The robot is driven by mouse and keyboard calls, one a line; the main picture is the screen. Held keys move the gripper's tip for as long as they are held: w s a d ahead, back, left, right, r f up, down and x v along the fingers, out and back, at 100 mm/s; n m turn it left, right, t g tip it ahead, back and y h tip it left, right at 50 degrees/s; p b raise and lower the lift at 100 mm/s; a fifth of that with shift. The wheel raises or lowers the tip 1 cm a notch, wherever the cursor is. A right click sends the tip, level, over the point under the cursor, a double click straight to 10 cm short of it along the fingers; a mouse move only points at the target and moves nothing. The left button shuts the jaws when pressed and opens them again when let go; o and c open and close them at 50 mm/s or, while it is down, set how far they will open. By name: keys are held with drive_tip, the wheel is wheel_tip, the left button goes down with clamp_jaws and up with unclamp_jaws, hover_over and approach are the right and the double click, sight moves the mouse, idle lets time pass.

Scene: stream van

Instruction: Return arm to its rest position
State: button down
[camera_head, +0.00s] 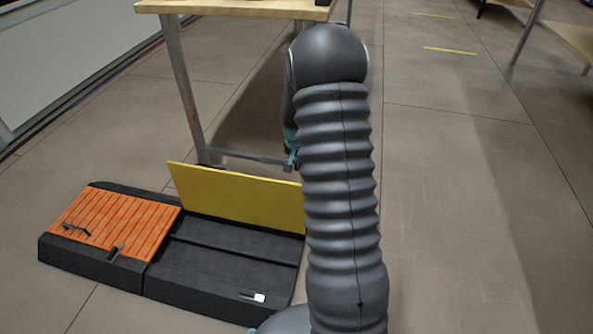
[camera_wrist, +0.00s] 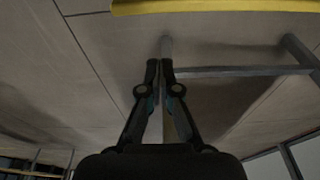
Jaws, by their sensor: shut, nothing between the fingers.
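My arm rises through the middle of the head view and bends over at the top. My gripper shows in the wrist view (camera_wrist: 160,64), with its two dark fingers together and nothing between them. In the head view it is mostly hidden behind my arm; only a teal and dark part shows at the arm's left side.
A yellow panel (camera_head: 236,196) stands upright at the back of a black low base (camera_head: 215,285). Beside it is an orange slatted top (camera_head: 117,216) with small dark tools. A wooden-topped table (camera_head: 235,7) on metal legs stands behind.

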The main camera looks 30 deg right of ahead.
wheel_tip(320, 180, up, 8)
drive_tip(key=s+a, duration=0.1)
drive_tip(key=a, duration=0.1)
drive_tip(key=shift+s+a+f+p, duration=0.15)
drive_tip(key=shift+s+f+p, duration=0.1)
drive_tip(key=shift+p, duration=0.05)
drive_tip(key=s, duration=0.1)
drive_tip(key=s+f+n, duration=0.1)
drive_tip(key=s+a+g, duration=0.1)
drive_tip(key=shift+f+n, duration=0.3)
drive_tip(key=shift+f, duration=0.05)
drive_tip(key=s+a+r+n+t+p, duration=0.1)
drive_tip(key=s+a+r+n+t, duration=0.1)
drive_tip(key=s+a+r, duration=0.7)
drive_tip(key=s+a+r+n+t+y+p, duration=0.1)
drive_tip(key=s+a+r+n+t+p, duration=0.1)
drive_tip(key=s+a+r+n, duration=0.3)
drive_tip(key=s+a+r+t, duration=0.1)
drive_tip(key=s+a+r, duration=0.3)
drive_tip(key=s+r, duration=0.7)
drive_tip(key=shift+s+a, duration=0.4)
drive_tip(key=shift+s, duration=0.25)
